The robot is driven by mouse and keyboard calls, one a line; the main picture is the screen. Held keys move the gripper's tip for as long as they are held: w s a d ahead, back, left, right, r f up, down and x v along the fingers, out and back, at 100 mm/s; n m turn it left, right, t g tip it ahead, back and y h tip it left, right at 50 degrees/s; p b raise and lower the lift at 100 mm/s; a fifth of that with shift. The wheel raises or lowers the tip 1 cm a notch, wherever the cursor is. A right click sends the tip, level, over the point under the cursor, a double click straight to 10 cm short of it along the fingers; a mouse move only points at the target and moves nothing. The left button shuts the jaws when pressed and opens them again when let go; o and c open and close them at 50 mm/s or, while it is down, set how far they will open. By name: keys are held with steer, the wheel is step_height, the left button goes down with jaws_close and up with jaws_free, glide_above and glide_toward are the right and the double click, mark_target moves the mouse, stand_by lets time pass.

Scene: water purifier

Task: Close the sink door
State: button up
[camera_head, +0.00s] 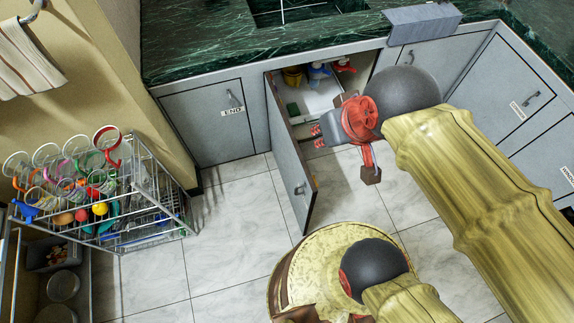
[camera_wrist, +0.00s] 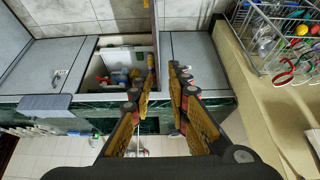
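The sink door (camera_head: 288,158) is a grey cabinet panel. It stands swung out from the cabinet into the room, with a small handle on its outer face. In the wrist view the door (camera_wrist: 159,20) shows as a narrow, nearly edge-on strip. The open sink cabinet (camera_head: 308,98) holds coloured bottles and a white container. My gripper (camera_head: 369,174) is to the right of the door in the head view, in front of the opening. In the wrist view my gripper (camera_wrist: 163,66) has its fingertips apart. Whether they touch the door cannot be told.
A dark green counter (camera_head: 220,42) runs above the cabinets. A closed cabinet door (camera_head: 207,125) is left of the opening; others stand right. A wire rack (camera_head: 150,195) with cups stands at left. Tiled floor (camera_head: 235,235) left of the open door is clear.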

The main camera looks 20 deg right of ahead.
steer(key=w+a+f+n+g+p, duration=0.1)
steer(key=f, duration=0.2)
steer(key=w+a+f+n+g+p, duration=0.1)
steer(key=f+g, duration=0.1)
steer(key=f, duration=0.2)
steer(key=w+a+f+n+g+p, duration=0.1)
steer(key=w+a+f+g+p, duration=0.1)
steer(key=f, duration=0.1)
steer(key=shift+a+f+n+h, duration=0.1)
steer(key=shift+f+n+h, duration=0.2)
steer(key=shift+f+h, duration=0.1)
jaws_close()
steer(key=w+a+f+n+h+p, duration=0.1)
steer(key=w+f+n, duration=0.3)
steer(key=f+n, duration=0.15)
steer(key=w+a+f+n+p, duration=0.1)
steer(key=w+a+f+n, duration=0.2)
steer(key=f, duration=0.4)
steer(key=w+f+n+h+p, duration=0.1)
steer(key=w+f+n, duration=0.3)
steer(key=f+n, duration=0.25)
steer(key=d+f+b, duration=0.5)
steer(key=d+f, duration=0.1)
steer(key=f, duration=0.3)
steer(key=shift+s+f+g, duration=0.15)
steer(key=shift+f+g, duration=0.15)
steer(key=shift+f, duration=0.1)
steer(key=shift+d, duration=0.1)
